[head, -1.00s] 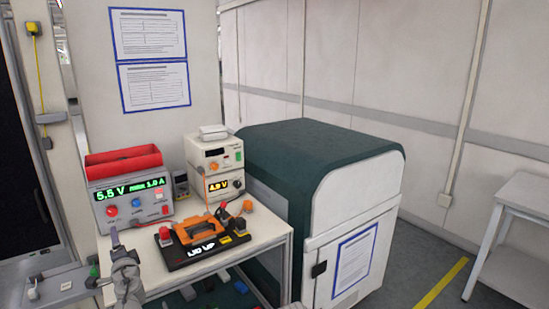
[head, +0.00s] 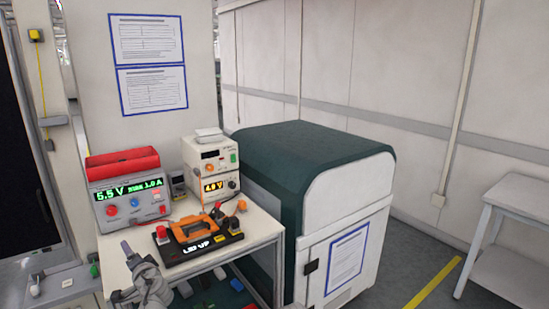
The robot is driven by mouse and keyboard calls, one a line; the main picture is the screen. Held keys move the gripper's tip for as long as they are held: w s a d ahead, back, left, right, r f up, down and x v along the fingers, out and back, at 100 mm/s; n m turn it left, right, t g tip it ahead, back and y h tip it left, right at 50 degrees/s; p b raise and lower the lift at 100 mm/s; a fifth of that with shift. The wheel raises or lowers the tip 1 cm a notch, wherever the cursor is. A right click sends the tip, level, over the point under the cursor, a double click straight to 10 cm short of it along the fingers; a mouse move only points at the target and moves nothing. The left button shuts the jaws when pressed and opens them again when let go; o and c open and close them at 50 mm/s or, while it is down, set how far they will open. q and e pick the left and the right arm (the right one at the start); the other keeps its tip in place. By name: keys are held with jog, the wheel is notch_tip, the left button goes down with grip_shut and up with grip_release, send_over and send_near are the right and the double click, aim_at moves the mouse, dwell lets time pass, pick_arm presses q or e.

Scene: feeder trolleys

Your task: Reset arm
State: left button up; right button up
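My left arm comes in at the bottom left, and its gripper (head: 127,248) points up in front of the near left edge of the white table (head: 262,236). Only one narrow fingertip shows clearly, so I cannot tell whether it is open or shut. I see nothing held in it. My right gripper is not in view.
On the table stand a power supply (head: 128,203) reading 5.5 V with a red bin (head: 122,164) on top, stacked cream instruments (head: 211,160), and a black board with an orange handle (head: 198,228). A green-and-white cabinet (head: 318,160) stands right.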

pick_arm(q)
jog(key=s+d+f+g+h+p, duration=0.3)
jog(key=s+d, duration=0.4)
jog(key=d, duration=0.5)
jog(key=s+d+f+n+g+h+p, duration=0.1)
jog(key=s+d+f+g+h+p, duration=0.2)
jog(key=s+d+g, duration=0.2)
jog(key=s+d+f+g+h+p, duration=0.3)
jog(key=s+d, duration=0.8)
jog(key=d, duration=0.7)
jog(key=shift+d+n+g+h, duration=0.3)
jog(key=shift+n+g+h, duration=0.1)
jog(key=shift+g, duration=0.3)
jog(key=shift+f, duration=0.1)
